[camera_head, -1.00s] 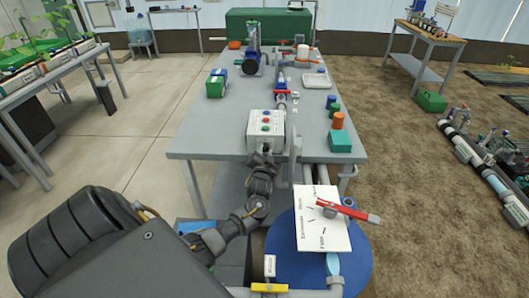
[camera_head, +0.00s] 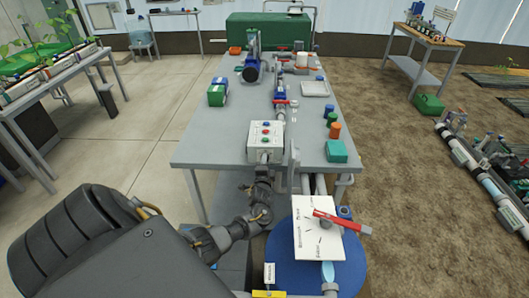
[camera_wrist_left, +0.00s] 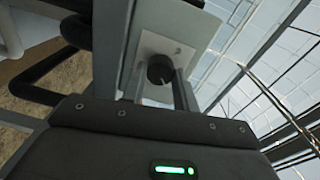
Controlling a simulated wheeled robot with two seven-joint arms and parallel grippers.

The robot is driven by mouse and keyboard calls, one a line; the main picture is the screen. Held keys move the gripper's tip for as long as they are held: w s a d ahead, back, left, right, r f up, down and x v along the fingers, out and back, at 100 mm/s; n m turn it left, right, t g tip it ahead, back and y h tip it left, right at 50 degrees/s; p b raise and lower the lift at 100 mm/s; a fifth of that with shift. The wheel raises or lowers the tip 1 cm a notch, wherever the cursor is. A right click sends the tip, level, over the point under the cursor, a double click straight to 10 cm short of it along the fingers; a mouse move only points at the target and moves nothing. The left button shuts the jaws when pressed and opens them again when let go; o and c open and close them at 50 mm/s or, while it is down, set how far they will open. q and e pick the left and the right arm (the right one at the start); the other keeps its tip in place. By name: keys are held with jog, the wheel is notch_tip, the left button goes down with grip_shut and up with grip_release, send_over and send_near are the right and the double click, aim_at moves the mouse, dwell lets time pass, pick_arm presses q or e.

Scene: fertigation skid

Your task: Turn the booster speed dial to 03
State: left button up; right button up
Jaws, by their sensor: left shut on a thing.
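The booster speed dial (camera_wrist_left: 160,69) is a black round knob with a pale mark, on a light plate (camera_wrist_left: 172,44) in the left wrist view. My left gripper (camera_wrist_left: 157,88) is shut on the dial, one finger on each side. In the head view, my left gripper (camera_head: 264,160) is at the near face of the grey control box (camera_head: 256,149), which has red, green and blue buttons on top. The dial is hidden there, and I cannot read its setting. My right gripper is not in view.
The box stands at the near edge of a grey table (camera_head: 215,140). A white sign with a red valve lever (camera_head: 342,221) stands above a blue drum (camera_head: 300,274) at the near right. Orange, green and teal items lie on the table's right side.

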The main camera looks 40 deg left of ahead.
pick_arm(q)
jog(key=shift+m+p, duration=0.65)
jog(key=shift+m, duration=0.95)
jog(key=o, duration=1)
jog(key=shift+c, duration=0.2)
jog(key=v, duration=1.1)
jog(key=shift+w, duration=0.15)
